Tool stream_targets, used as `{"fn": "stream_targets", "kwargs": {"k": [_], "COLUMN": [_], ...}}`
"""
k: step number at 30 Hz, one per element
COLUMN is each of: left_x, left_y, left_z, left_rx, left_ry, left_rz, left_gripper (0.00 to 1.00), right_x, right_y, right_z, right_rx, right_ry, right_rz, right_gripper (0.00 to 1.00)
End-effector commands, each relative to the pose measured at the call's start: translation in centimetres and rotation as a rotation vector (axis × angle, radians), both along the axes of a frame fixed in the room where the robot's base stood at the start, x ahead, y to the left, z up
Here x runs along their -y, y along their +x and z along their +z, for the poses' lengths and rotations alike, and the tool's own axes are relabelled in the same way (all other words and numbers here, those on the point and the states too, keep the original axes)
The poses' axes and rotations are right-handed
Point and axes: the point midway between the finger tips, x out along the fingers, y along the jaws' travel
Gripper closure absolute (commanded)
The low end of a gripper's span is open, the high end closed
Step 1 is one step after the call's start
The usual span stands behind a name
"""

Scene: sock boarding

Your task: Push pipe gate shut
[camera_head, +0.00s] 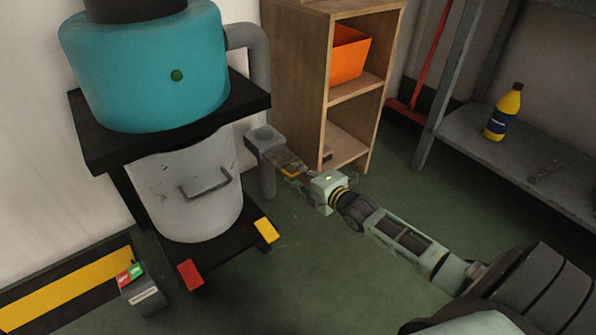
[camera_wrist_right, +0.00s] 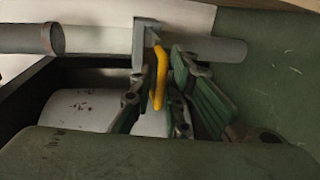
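The pipe gate (camera_head: 265,139) is a grey block on the grey pipe beside the teal-topped machine. In the right wrist view the gate (camera_wrist_right: 146,42) is a grey plate across the pipe, with a yellow handle (camera_wrist_right: 160,76) hanging from it. My right gripper (camera_head: 292,170) is at the gate, right of the pipe in the head view. In the wrist view my right gripper (camera_wrist_right: 168,108) has its green-padded fingers spread apart, with the yellow handle between them. I cannot tell whether a finger touches the handle. My left gripper is not in view.
The machine has a teal drum (camera_head: 150,75) above a pale bin (camera_head: 195,195). A wooden shelf (camera_head: 290,70) with an orange box (camera_head: 348,55) stands close behind my right gripper. A metal rack (camera_head: 520,160) holds a yellow bottle (camera_head: 504,112). The front floor is mostly clear.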

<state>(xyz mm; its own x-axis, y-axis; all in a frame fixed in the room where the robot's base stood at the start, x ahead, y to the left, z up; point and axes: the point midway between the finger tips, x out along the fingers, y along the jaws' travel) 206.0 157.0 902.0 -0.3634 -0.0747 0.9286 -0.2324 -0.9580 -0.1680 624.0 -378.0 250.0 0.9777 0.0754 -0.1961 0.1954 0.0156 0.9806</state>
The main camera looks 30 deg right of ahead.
Motion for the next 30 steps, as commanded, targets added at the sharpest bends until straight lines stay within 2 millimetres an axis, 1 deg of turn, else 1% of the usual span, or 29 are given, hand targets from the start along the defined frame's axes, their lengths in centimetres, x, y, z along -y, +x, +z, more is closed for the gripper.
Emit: {"fn": "stream_targets", "kwargs": {"k": [1,4,5,21,24,30], "left_x": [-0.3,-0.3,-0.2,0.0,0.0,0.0], "left_y": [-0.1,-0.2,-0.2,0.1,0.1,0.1], "left_z": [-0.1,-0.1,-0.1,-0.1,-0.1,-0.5], "left_rx": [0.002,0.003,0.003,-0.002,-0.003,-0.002], "left_ry": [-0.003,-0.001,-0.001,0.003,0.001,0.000], "left_rz": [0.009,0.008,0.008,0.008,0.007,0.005], "left_gripper": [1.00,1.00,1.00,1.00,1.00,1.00], "right_x": [0.0,0.0,0.0,0.0,-0.1,-0.3], "right_y": [0.0,0.0,0.0,0.3,1.3,4.9], "right_z": [0.0,0.0,0.0,0.3,0.3,0.4], "right_rx": [0.000,0.001,0.001,0.007,0.008,0.010], "right_ry": [0.000,0.000,0.000,0.000,-0.001,-0.002], "right_rz": [0.000,0.000,0.000,0.000,0.000,0.002], "right_gripper": [0.90,0.99,1.00,1.00,1.00,1.00]}}
